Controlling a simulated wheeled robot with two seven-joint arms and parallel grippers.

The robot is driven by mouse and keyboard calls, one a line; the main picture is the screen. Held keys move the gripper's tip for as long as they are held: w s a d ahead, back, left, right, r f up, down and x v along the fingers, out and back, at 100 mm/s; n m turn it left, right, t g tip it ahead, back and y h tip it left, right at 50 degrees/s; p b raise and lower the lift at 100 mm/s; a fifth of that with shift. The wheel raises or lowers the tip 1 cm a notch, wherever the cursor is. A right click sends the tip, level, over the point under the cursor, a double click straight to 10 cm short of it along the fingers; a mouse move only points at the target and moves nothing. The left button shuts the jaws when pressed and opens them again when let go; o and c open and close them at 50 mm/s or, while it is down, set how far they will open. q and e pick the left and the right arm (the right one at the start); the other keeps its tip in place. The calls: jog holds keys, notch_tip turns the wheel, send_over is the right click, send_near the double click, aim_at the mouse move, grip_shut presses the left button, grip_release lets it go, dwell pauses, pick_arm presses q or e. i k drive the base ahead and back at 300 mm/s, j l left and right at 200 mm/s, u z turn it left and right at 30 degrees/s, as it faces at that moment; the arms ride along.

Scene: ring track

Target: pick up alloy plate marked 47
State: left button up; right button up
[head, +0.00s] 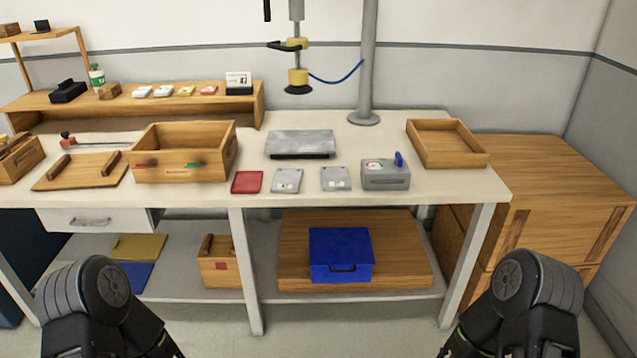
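Two small light-grey metal plates lie near the front edge of the workbench: a left plate (287,181) and a right plate (335,178). Both carry small marks that I cannot read at this size, so I cannot tell which is marked 47. A white card (238,79) with dark characters stands on the back shelf; its text is too small to read surely. Parts of my two arms show at the bottom left and bottom right. Neither gripper is in view.
A red plate (247,182) lies left of the grey plates, and a grey gauge box (385,174) stands to their right. Behind is a grey slab (300,143). An open wooden box (181,165) is at left, a wooden tray (447,155) at right. A tool hangs overhead (298,78).

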aim_at(285, 180)
jog(key=i+z, duration=0.3)
jog(key=i, duration=0.35)
jog(key=i+j+z, duration=0.2)
jog(key=i+z, duration=0.15)
jog(key=i, duration=0.3)
